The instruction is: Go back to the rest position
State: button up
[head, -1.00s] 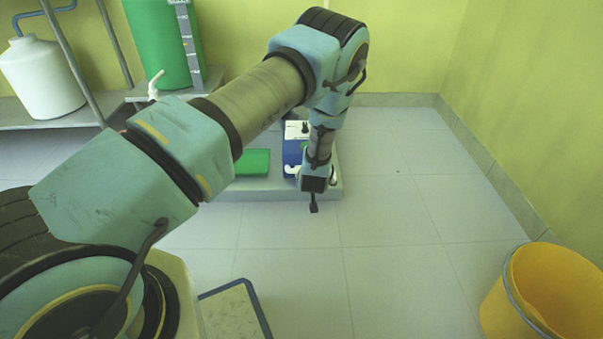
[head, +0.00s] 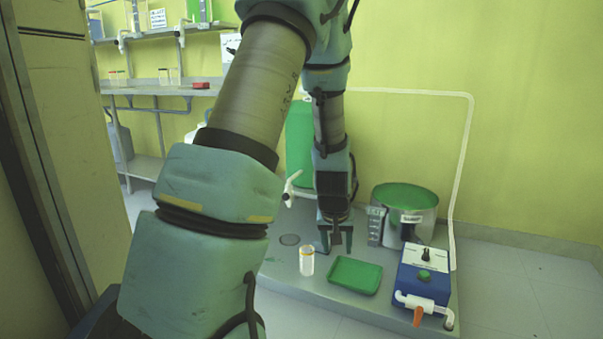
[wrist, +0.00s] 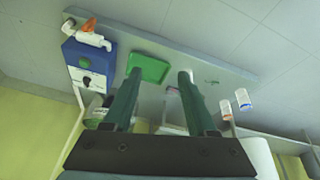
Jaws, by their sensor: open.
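My gripper (head: 336,240) hangs pointing down at the end of my arm in the head view, over the back part of the metal platform (head: 300,285). In the wrist view its two dark green fingers (wrist: 161,75) are spread apart with nothing held between them. In the head view the gripper appears behind a small white jar with a yellow band (head: 307,261) and a green tray (head: 355,292). The tray also shows in the wrist view (wrist: 150,68), beyond the fingers. Part of the platform is hidden behind my arm.
A blue pump box (head: 422,280) with white pipe fittings stands at the platform's right. A green tank (head: 298,150) is partly hidden by my arm. Shelving (head: 165,90) stands at the left. Floor is clear at right.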

jog(key=s+a+r+g+y, duration=0.1)
jog(key=s+a+r, duration=0.4)
jog(key=s+a, duration=0.25)
jog(key=s+a+r+g, duration=0.1)
jog(key=s+a+r, duration=0.4)
jog(key=s+a, duration=0.3)
notch_tip(320, 180, up, 36)
jog(key=w+p, duration=0.1)
jog(key=p, duration=3.5)
jog(key=shift+w+a+n+p, duration=0.15)
jog(key=shift+w+n+p, duration=0.15)
jog(key=shift+n, duration=0.1)
